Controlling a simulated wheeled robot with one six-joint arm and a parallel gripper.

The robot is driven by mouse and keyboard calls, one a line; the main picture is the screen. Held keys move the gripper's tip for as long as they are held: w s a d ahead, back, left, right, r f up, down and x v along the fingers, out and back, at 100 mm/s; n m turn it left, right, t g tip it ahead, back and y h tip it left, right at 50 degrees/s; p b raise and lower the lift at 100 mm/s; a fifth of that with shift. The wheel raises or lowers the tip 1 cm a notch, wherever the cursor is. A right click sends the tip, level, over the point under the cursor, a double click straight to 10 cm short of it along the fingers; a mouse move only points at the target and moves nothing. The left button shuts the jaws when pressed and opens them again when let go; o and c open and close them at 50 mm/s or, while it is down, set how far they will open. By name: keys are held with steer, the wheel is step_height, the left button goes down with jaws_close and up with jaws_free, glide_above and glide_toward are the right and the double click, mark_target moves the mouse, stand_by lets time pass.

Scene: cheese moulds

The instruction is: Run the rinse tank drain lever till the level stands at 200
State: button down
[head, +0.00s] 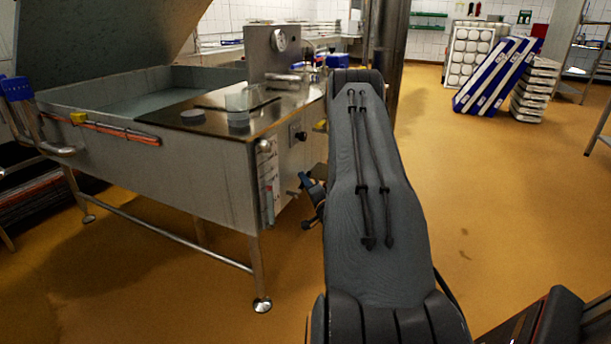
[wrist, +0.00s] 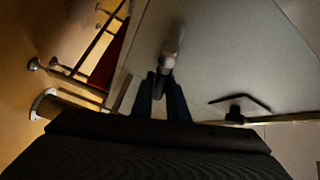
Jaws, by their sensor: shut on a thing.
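The steel rinse tank (head: 185,165) stands at the left in the head view, with its lid raised and greyish liquid inside. An upright level scale (head: 268,182) with red marks is on its near corner; its figures are too small to read. In the wrist view my gripper (wrist: 163,80) is shut on a pale grey lever (wrist: 172,45) beside a flat grey tank wall. The lever's far end shows beyond the fingertips. In the head view my arm hides most of this spot. A dark and blue fitting (head: 314,192) shows low beside the arm; I cannot tell what it is.
The yellow floor (head: 475,185) right of my arm is open.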

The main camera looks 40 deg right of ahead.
steer(key=m+g+p, duration=0.1)
steer(key=f+m+g+p, duration=0.1)
steer(key=p, duration=0.1)
steer(key=shift+d+f+y, duration=0.2)
steer(key=shift+f+y, duration=0.1)
steer(key=shift+y, duration=0.1)
steer(key=shift+f+m+p, duration=0.4)
steer(key=shift+m+p, duration=0.1)
steer(key=c, duration=1.7)
jaws_free()
steer(key=shift+c, duration=0.2)
steer(key=p+v, duration=0.1)
steer(key=v, duration=0.6)
steer(key=shift+s+r, duration=0.2)
steer(key=shift+s, duration=0.15)
steer(key=shift+a, duration=0.1)
